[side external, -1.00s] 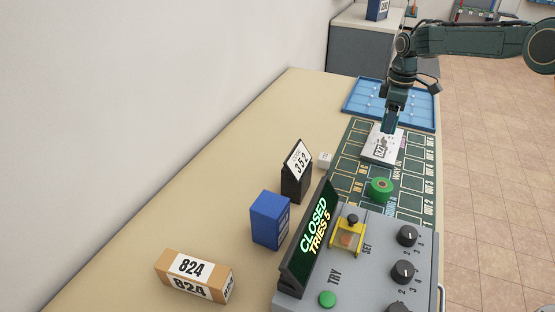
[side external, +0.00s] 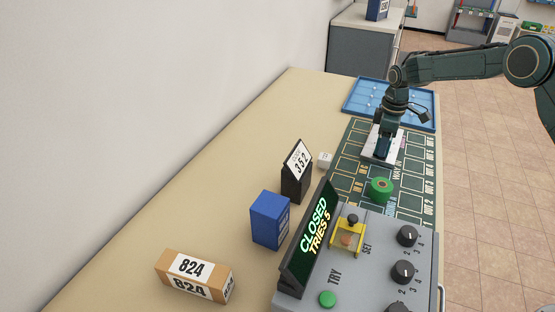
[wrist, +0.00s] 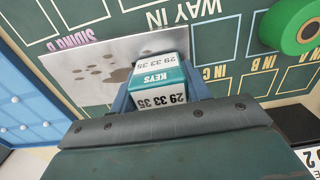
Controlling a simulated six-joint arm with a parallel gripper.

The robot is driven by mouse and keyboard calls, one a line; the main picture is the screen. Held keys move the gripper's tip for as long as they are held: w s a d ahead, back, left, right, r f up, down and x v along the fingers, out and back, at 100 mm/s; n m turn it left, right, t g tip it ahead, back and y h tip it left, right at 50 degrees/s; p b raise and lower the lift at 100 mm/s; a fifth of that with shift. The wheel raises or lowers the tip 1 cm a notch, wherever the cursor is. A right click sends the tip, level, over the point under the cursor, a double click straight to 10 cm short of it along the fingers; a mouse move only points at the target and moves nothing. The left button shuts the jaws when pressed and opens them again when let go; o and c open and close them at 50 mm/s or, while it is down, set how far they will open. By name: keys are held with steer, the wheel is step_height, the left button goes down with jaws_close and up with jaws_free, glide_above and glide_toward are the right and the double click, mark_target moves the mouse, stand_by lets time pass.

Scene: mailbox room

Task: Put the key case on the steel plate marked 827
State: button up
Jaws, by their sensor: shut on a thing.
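The key case is a small teal and white box (wrist: 160,72) printed KEYS and 29 33 35. In the wrist view it sits between the fingers of my gripper (wrist: 165,88), which is shut on it. The steel plate (wrist: 95,62) is a pale metal sheet with dark spots lying on the green mat. The key case is over one part of the plate; I cannot tell whether it touches. In the side view, my gripper (side external: 384,150) points down over the plate (side external: 369,152) and hides part of it. The plate's number cannot be read now.
A green ring-shaped roll (side external: 382,189) lies on the mat near the plate. A blue tray (side external: 358,84) is behind. A grey control box (side external: 375,262) with a CLOSED, TRIES 5 sign stands in front. A white die (side external: 324,159) and a 352 sign (side external: 297,172) are at left.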

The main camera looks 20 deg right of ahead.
steer(key=shift+f, duration=0.15)
steer(key=o, duration=1)
steer(key=shift+o, duration=0.2)
step_height(320, 180, up, 12)
steer(key=shift+f, duration=0.1)
steer(key=shift+r, duration=0.25)
stand_by(0.4)
